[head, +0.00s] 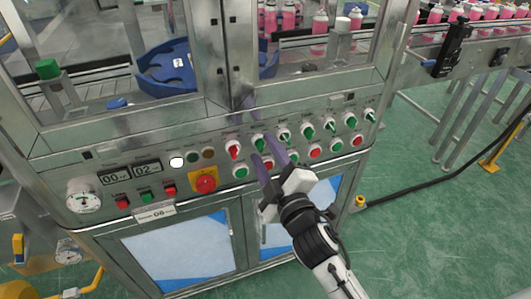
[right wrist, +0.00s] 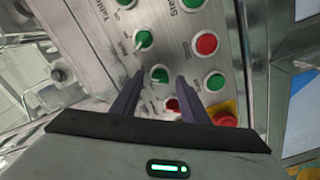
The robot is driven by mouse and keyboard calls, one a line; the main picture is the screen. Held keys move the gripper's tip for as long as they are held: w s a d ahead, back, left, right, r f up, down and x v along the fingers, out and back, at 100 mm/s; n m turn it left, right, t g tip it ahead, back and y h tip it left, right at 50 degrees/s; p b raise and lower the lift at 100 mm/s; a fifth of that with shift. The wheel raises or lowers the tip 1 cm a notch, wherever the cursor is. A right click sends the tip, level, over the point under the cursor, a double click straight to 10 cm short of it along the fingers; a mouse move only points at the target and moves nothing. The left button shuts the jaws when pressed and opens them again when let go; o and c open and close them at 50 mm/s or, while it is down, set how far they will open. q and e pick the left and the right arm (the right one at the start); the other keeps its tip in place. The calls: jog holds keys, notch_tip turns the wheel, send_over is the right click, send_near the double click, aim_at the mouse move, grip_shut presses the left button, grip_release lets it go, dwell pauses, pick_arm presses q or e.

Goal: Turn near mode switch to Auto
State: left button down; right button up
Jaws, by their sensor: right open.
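A row of rotary switches runs along the machine's sloped panel (head: 222,160). A red-handled switch (head: 234,148) is at its left end, with several green-handled ones to the right. My right gripper (head: 262,145) is open and empty over the left part of this row. In the right wrist view, the green switch (right wrist: 158,74) second from the row's left end shows between the open fingers (right wrist: 159,82). Whether they touch it I cannot tell. The mode labels are too small to read. My left gripper is out of view.
Green and red push buttons (head: 293,157) line the panel below the switches. A red emergency stop (head: 205,183) on a yellow plate sits to the left, beside the counters (head: 148,168). A gauge (head: 83,200) is at far left.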

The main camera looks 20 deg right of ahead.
notch_tip(320, 180, up, 10)
jog(key=p, duration=0.2)
jog(key=shift+s+f+p, duration=0.1)
jog(key=shift+p, duration=0.3)
jog(key=shift+r, duration=0.2)
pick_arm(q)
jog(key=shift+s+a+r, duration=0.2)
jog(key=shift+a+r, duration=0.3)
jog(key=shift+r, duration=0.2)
pick_arm(e)
jog(key=shift+f, duration=0.15)
jog(key=s+f+m+g+y, duration=0.15)
jog(key=s+f, duration=0.25)
jog(key=f, duration=0.6)
jog(key=s+f+m+g+h, duration=0.1)
jog(key=s+f+m+g, duration=0.25)
jog(key=f, duration=0.55)
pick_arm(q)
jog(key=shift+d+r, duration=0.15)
pick_arm(e)
jog(key=s+f+m+g+y, duration=0.1)
jog(key=s+f+m+g, duration=0.3)
jog(key=s+f, duration=1.2)
jog(key=shift+s+d+m, duration=0.15)
jog(key=shift+s+m, duration=0.45)
jog(key=shift+s, duration=0.35)
